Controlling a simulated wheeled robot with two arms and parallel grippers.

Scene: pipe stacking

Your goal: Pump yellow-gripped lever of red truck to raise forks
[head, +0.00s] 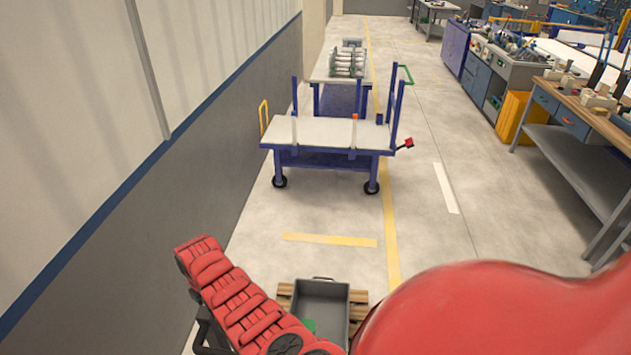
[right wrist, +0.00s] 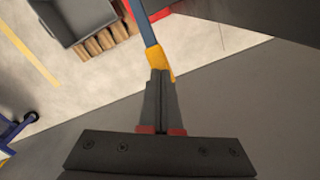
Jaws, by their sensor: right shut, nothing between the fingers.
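In the right wrist view, my right gripper (right wrist: 159,76) is shut, with its dark fingers together. The yellow grip (right wrist: 160,62) of the lever is right at the fingertips, apparently against or just beyond them, not between them. The lever's blue-grey shaft (right wrist: 146,25) runs up from the grip to the top edge. A small red part (right wrist: 127,14), perhaps of the red truck, shows next to the pallet. The forks cannot be made out. In the head view, large red shapes cover the bottom, and neither gripper nor the lever shows.
A grey bin (head: 321,300) stands on a wooden pallet (head: 358,303) below. A blue cart (head: 330,134) with a pale top stands ahead. A wall (head: 130,200) runs along the left, and a workbench (head: 580,110) stands at right. The floor between is mostly clear.

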